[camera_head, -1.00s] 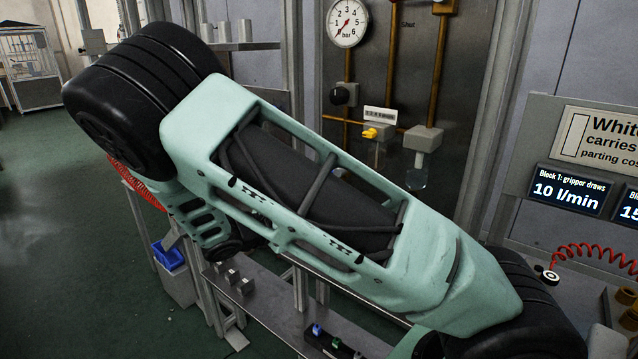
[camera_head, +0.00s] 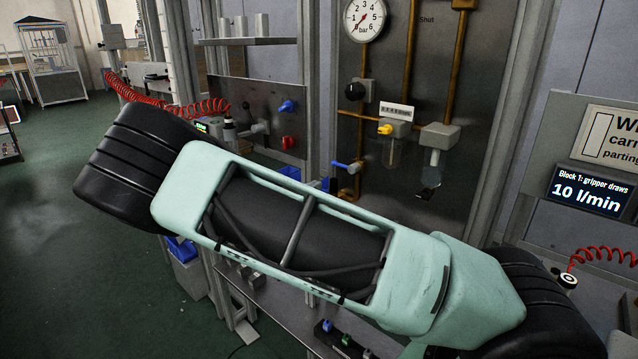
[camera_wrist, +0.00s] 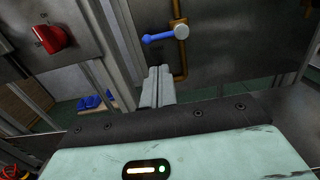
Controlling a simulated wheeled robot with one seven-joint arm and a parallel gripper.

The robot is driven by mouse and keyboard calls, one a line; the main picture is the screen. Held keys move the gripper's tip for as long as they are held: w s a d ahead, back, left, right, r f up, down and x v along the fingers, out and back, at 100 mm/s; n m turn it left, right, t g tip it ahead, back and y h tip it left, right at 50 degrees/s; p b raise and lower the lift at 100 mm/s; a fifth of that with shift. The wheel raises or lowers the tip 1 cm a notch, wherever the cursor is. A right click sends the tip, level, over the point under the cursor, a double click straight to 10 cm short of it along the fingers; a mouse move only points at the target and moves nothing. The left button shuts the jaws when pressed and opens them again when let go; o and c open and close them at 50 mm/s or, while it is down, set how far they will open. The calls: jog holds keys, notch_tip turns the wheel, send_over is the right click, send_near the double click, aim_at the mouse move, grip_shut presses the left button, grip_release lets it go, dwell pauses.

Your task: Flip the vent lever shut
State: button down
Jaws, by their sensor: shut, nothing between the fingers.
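A blue-handled lever (camera_head: 345,165) sits on a brown pipe low on the grey panel, its handle pointing left from the pipe, roughly level. It also shows in the wrist view (camera_wrist: 158,37), joined to a round grey hub. I cannot read a label that tells whether this is the vent lever. My gripper (camera_wrist: 157,75) is shut and empty, its fingertips below the blue handle in the wrist picture and apparently apart from it. In the head view my arm hides the gripper.
A red knob (camera_wrist: 52,38) is on the plate to the left. Glass bowls (camera_head: 433,160) hang right of the lever. A blue bin (camera_wrist: 95,102) stands below left.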

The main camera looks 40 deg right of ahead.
jog(key=w+d+p, duration=0.1)
jog(key=d+p, duration=0.1)
jog(key=d, duration=0.6)
jog(key=shift+d+r, duration=0.2)
jog(key=shift+d, duration=0.05)
jog(key=shift+w, duration=0.15)
jog(key=shift+r+m+b, duration=0.1)
jog(key=shift+m+b, duration=0.25)
jog(key=shift+m, duration=0.45)
